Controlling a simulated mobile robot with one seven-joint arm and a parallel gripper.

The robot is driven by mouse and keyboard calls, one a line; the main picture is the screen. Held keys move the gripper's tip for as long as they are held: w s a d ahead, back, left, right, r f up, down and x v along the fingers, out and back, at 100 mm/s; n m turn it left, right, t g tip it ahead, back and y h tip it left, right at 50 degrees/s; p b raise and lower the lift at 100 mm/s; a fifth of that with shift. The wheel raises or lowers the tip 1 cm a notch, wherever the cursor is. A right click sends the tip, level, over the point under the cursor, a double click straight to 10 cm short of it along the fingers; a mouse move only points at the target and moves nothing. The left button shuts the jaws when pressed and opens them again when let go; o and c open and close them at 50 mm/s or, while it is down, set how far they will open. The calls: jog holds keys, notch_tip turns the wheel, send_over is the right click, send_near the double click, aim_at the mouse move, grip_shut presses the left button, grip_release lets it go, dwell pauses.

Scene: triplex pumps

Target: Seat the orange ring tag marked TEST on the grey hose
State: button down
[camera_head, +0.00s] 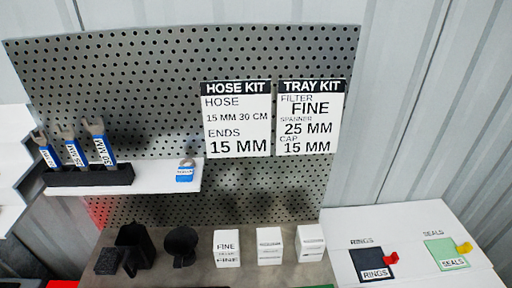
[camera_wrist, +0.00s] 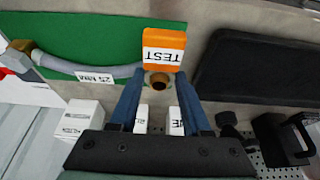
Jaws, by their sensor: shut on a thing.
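The orange ring tag (camera_wrist: 165,38), marked TEST, shows in the wrist view at the tips of my gripper (camera_wrist: 159,71). The gripper's two blue fingers are shut on the tag. The grey hose (camera_wrist: 75,63) lies on a green mat (camera_wrist: 95,30), with a brass fitting (camera_wrist: 22,46) at its left end and a white label on it. Its right part runs to the tag, and a round brass end (camera_wrist: 158,81) shows just below the tag. I cannot tell whether the ring is around the hose. Neither tag, hose nor gripper shows in the head view.
A black tray (camera_wrist: 255,75) lies right of the mat. White boxes (camera_wrist: 85,118) and black holders (camera_wrist: 285,135) stand nearby. In the head view, a shelf (camera_head: 150,175) with spanners hangs on the pegboard (camera_head: 180,60); a white side table (camera_head: 405,225) holds rings and seals.

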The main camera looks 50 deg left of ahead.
jog(key=shift+f+b, duration=0.35)
jog(key=shift+f, duration=0.2)
jog(key=shift+c, duration=1.4)
grip_release()
jog(key=v, duration=1.3)
jog(key=shift+a, duration=0.1)
